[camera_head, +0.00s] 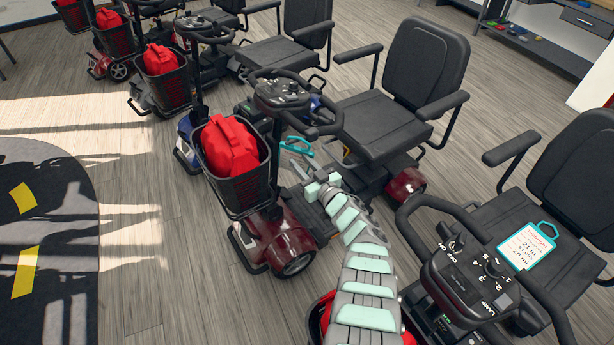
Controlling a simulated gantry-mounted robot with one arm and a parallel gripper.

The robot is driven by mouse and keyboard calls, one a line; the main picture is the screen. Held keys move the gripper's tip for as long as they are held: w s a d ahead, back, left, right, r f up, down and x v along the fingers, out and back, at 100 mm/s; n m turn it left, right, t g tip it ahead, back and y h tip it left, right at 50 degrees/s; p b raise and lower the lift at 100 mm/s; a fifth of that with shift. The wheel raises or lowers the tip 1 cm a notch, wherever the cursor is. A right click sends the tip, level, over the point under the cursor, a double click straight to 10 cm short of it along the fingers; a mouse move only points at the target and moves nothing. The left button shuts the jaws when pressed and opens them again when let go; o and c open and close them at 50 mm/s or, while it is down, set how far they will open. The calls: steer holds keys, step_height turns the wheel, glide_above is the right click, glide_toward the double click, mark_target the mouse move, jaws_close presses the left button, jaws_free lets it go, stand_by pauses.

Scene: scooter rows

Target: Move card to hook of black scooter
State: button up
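A card (530,245) with a teal frame and handle lies on the black seat of the nearest scooter at right, its printed white face up. A second teal-framed item (298,147) shows at my gripper (301,168), beside the front of the dark red scooter (290,240); only its edge and loop show. My gripper is small in view, and I cannot tell whether its fingers hold that item. A scooter with a dark grey or black body (145,97) stands further back at upper left. Its hook is too small to make out.
Several scooters stand in a row, with black baskets holding red bags (230,145). A blue scooter (187,130) stands behind the dark red one. Open wooden floor (150,180) lies at left, beside a dark mat (50,300). A shelf (540,45) stands at upper right.

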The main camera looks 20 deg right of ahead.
mark_target(289, 150)
steer(key=shift+w+a+f+b, duration=0.15)
steer(key=shift+w+b, duration=0.6)
steer(key=shift+b, duration=0.1)
steer(key=shift+w+a+f+b, duration=0.1)
steer(key=shift+w+b, duration=0.65)
steer(key=shift+b, duration=0.1)
steer(key=shift+w+a+r, duration=0.1)
steer(key=shift+w+r, duration=0.1)
steer(key=shift+w, duration=0.05)
jaws_close()
steer(key=c, duration=0.7)
jaws_free()
steer(key=o, duration=0.7)
